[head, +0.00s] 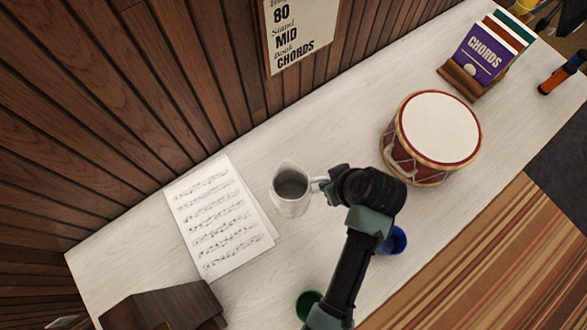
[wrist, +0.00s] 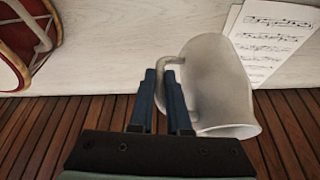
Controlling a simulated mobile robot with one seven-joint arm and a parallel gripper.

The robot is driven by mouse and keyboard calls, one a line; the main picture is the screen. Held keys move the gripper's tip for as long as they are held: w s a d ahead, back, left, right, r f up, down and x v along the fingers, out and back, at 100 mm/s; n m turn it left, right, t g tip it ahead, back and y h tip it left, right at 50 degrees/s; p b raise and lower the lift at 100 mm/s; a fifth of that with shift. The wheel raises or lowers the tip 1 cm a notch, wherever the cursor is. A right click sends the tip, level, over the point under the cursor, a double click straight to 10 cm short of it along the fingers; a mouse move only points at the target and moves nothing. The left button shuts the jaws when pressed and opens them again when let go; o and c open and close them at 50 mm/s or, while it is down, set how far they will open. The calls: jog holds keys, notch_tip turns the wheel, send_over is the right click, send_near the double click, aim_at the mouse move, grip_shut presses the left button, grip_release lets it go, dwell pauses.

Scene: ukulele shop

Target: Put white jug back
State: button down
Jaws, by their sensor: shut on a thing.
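The white jug (head: 291,190) is upright over the pale wooden tabletop, between the sheet music and the drum. Its open mouth faces up in the head view. My gripper (head: 326,184) is at the jug's right side, at the handle. In the wrist view my gripper (wrist: 164,78) has its two fingers on the handle of the jug (wrist: 222,85), shut on it. I cannot tell whether the jug's base touches the table.
Sheet music (head: 219,216) lies left of the jug. A red drum (head: 432,137) stands to the right, with a rack of books (head: 484,52) beyond it. A blue cup (head: 396,240) and a green cup (head: 308,303) are near my arm. A wood-slat wall (head: 130,100) borders the table.

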notch_tip(320, 180, down, 10)
jog(key=shift+d+r+p, duration=0.1)
jog(key=shift+d+p, duration=0.05)
jog(key=shift+p, duration=0.3)
dwell(0.4)
jog(key=shift+f, duration=0.25)
jog(key=c, duration=0.9)
grip_release()
jog(key=shift+r, duration=0.15)
jog(key=v, duration=1.2)
jog(key=shift+d, duration=0.1)
